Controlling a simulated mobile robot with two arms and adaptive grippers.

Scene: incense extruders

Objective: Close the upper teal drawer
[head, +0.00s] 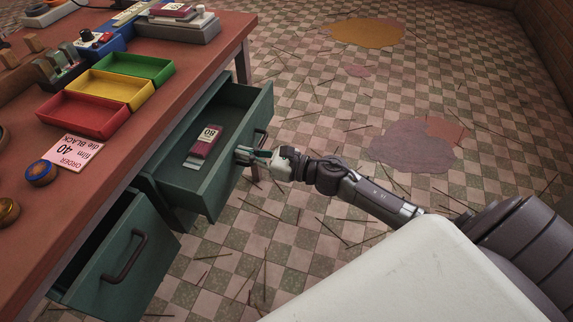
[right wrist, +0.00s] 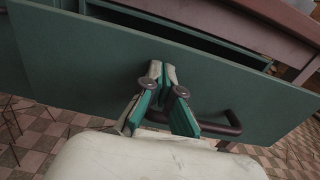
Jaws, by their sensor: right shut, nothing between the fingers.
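The upper teal drawer (head: 232,166) is pulled out from under the desk, with a dark red box labelled 80 (head: 206,141) lying inside. Its front panel (right wrist: 70,62) fills much of the right wrist view, with the dark bar handle (right wrist: 215,128) low on it. My right gripper (head: 243,154) is shut and empty, its fingertips at the drawer front beside the handle, not around it. In the right wrist view the fingertips (right wrist: 163,68) appear against or very near the panel; exact contact is unclear. My left gripper is out of view.
A second teal drawer (head: 128,250) with a dark handle stands open at the lower left. The desk top (head: 190,62) holds red, yellow and green trays and an order card (head: 72,152). Thin sticks and stains lie on the checkered floor, otherwise open at right.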

